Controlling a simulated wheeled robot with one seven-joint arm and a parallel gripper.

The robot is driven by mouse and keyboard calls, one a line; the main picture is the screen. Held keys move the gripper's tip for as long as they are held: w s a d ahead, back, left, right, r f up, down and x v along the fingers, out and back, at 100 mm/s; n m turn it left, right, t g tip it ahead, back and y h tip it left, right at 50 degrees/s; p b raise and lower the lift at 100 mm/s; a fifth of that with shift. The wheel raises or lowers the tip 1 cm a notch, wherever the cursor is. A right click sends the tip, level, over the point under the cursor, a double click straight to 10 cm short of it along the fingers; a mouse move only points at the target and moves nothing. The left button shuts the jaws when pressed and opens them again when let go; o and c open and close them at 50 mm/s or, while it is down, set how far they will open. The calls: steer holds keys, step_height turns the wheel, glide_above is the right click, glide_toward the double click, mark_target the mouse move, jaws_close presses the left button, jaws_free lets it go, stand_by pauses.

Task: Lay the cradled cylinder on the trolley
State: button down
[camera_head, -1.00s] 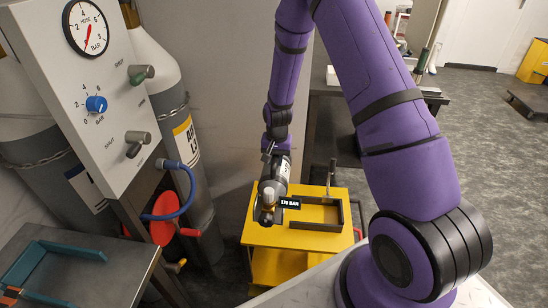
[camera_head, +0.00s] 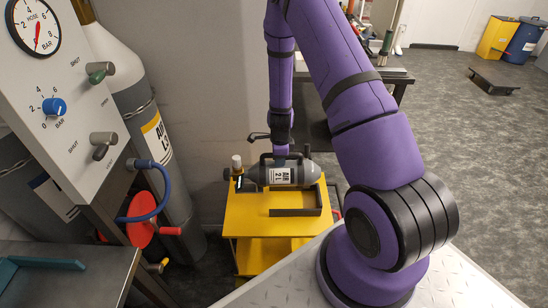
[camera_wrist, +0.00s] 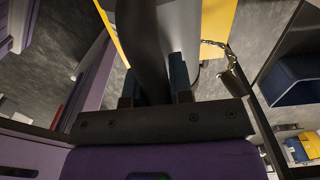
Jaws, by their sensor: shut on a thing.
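A grey cylinder (camera_head: 290,176) with a white label lies level across the picture in the head view, its valve end to the left. A dark carry handle runs along its top. My gripper (camera_head: 281,153) is above the cylinder, shut on this handle; in the wrist view the fingers (camera_wrist: 156,88) close on a dark bar, with the grey cylinder (camera_wrist: 181,28) beyond. The yellow trolley (camera_head: 245,218) is below, with a black open frame (camera_head: 297,212) on its top. The cylinder overlaps the frame's far part; I cannot tell whether it touches the trolley.
A gauge panel (camera_head: 58,110) and tall gas cylinders (camera_head: 160,110) stand at the left. A metal bench (camera_head: 70,285) is at the lower left. Open floor (camera_head: 440,110) lies at the right.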

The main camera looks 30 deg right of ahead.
mark_target(280, 183)
steer(key=shift+d, duration=0.1)
stand_by(0.5)
steer(key=shift+f, duration=6.45)
steer(key=c, duration=1)
jaws_free()
steer(key=shift+o, duration=0.4)
steer(key=shift+f, duration=0.1)
step_height(280, 183, up, 11)
steer(key=shift+f, duration=0.1)
